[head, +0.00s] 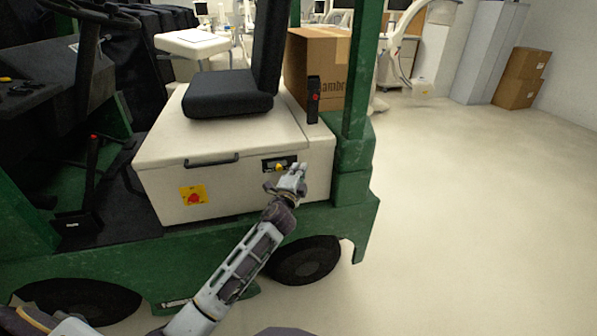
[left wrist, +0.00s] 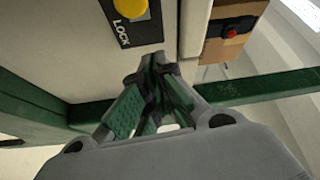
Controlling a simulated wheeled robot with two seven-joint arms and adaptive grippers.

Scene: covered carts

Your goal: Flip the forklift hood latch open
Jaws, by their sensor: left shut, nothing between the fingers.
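The forklift hood (head: 225,137) is a cream box with a black seat on top, and its lid looks down. The hood latch (head: 279,166) is a yellow knob on a black plate on the hood's side. In the left wrist view the yellow knob (left wrist: 130,8) is at the top edge, partly cut off, beside the word LOCK. My left gripper (head: 297,172) is just right of the latch in the head view, shut and empty. In the left wrist view its fingertips (left wrist: 152,62) are below the plate, apart from the knob. My right gripper is not in view.
A black handle (head: 212,161) and a red knob on a yellow plate (head: 194,195) are on the hood's side. A green post (head: 361,70) rises at the right. A cardboard box (head: 320,62) stands behind the seat. Open floor lies to the right.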

